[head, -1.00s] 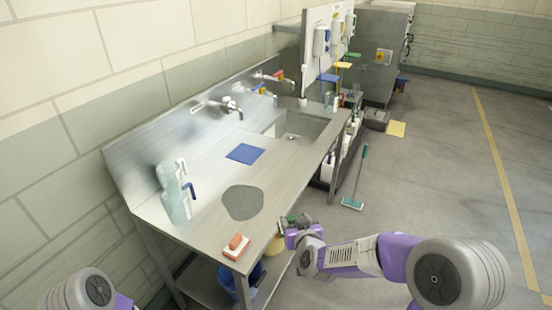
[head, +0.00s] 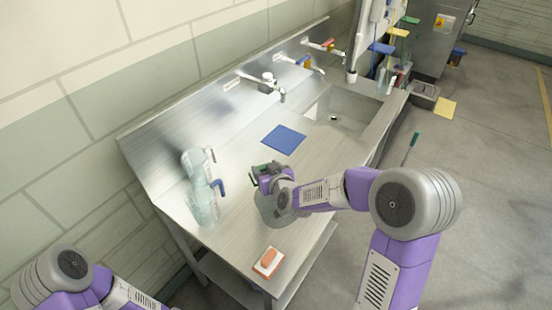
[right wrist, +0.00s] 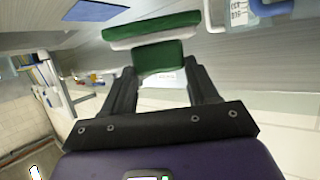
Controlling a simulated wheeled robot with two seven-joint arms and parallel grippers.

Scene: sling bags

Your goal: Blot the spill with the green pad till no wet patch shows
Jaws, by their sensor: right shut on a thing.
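My right gripper (head: 266,177) is over the steel counter, shut on the green pad (head: 257,168). In the right wrist view the pad (right wrist: 165,45) shows as green with a white layer, held between the fingers. The spill (head: 270,213) is a dark grey wet patch on the counter, partly hidden behind my right gripper and wrist. I cannot tell whether the pad touches the counter. My left arm shows at the lower left, but its gripper is outside the frame.
An orange brush or sponge on a white base (head: 268,262) lies near the front corner. A blue cloth (head: 283,139) lies behind the gripper, and a sink (head: 343,108) is farther back.

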